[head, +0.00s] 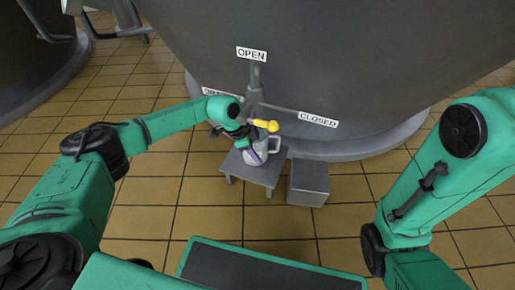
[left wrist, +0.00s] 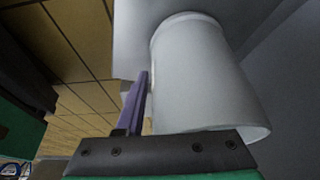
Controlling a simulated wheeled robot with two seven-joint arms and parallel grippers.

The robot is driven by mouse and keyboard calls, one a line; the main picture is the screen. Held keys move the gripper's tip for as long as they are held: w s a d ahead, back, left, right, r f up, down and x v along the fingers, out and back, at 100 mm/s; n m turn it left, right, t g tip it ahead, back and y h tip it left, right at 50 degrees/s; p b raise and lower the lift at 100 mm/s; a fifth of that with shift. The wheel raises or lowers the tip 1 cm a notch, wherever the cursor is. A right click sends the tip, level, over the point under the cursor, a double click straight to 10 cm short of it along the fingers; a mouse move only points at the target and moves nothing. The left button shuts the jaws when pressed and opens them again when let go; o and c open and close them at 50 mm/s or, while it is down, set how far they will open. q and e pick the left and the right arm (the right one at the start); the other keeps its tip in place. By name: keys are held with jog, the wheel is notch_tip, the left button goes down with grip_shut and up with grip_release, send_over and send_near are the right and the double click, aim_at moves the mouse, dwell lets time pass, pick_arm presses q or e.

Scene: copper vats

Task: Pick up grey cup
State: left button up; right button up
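The grey cup (head: 273,143) stands on a small grey table (head: 238,168) in front of the big vat. My left gripper (head: 256,151) is at the cup and covers part of it in the head view. In the left wrist view the cup (left wrist: 200,75) fills the middle, its rim close to the gripper. One purple finger (left wrist: 136,103) lies along the outside of the cup's left wall. The other finger is hidden there, so I cannot tell whether the grip is closed. My right arm shows at the right of the head view, but its gripper is not visible.
A yellow-handled valve (head: 266,125) sticks out from the vat (head: 340,50) just above the cup. OPEN (head: 252,54) and CLOSED (head: 318,119) signs are around it. A grey block (head: 308,182) stands right of the table. The tiled floor in front is clear.

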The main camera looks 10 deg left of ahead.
pick_arm(q)
grip_shut()
jog(key=shift+w+r, duration=0.1)
dwell(1.1)
